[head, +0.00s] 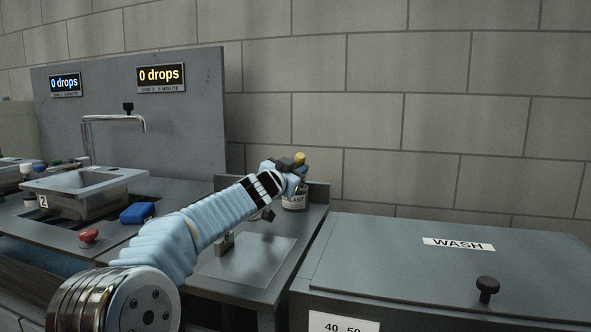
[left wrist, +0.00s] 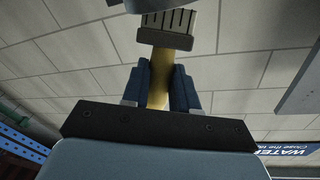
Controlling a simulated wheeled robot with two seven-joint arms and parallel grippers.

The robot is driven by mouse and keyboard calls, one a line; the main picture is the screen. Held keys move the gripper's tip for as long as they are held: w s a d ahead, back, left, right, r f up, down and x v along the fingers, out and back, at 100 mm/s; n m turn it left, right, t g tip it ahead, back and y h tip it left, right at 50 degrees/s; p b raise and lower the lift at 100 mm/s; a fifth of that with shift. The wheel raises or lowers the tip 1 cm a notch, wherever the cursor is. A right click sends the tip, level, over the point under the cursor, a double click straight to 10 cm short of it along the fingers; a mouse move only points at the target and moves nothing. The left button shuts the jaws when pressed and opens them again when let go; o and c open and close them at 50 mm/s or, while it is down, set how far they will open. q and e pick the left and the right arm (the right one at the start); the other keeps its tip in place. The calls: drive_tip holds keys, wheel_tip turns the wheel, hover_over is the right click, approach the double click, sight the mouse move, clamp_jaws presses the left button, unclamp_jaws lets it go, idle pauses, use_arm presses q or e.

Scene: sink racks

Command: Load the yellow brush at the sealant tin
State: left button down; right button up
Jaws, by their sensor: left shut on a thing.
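My left gripper (head: 291,173) is shut on the yellow brush (head: 299,158). It holds the brush right above or at the sealant tin (head: 295,200), a pale tin lettered "...LANT" at the back of the bench. In the left wrist view the brush handle (left wrist: 159,80) lies between the two dark blue fingers (left wrist: 160,88), with a grey head with bristles (left wrist: 165,38) beyond them. The gripper hides the tin's top in the head view, so I cannot tell whether the brush touches it. My right gripper is not in view.
A grey lidded box marked "WASH" (head: 458,244) with a black knob stands at the right. A sink (head: 85,190) with a tap (head: 115,118), a blue block (head: 137,213) and a red knob (head: 88,237) are at the left. A clear sheet (head: 255,262) lies on the bench.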

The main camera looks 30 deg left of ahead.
use_arm(q)
drive_tip(key=shift+f+b, duration=0.5)
idle(0.8)
drive_tip(key=shift+f, duration=0.15)
idle(0.8)
wheel_tip(320, 180, up, 5)
drive_tip(key=p, duration=0.5)
drive_tip(key=shift+r, duration=1.1)
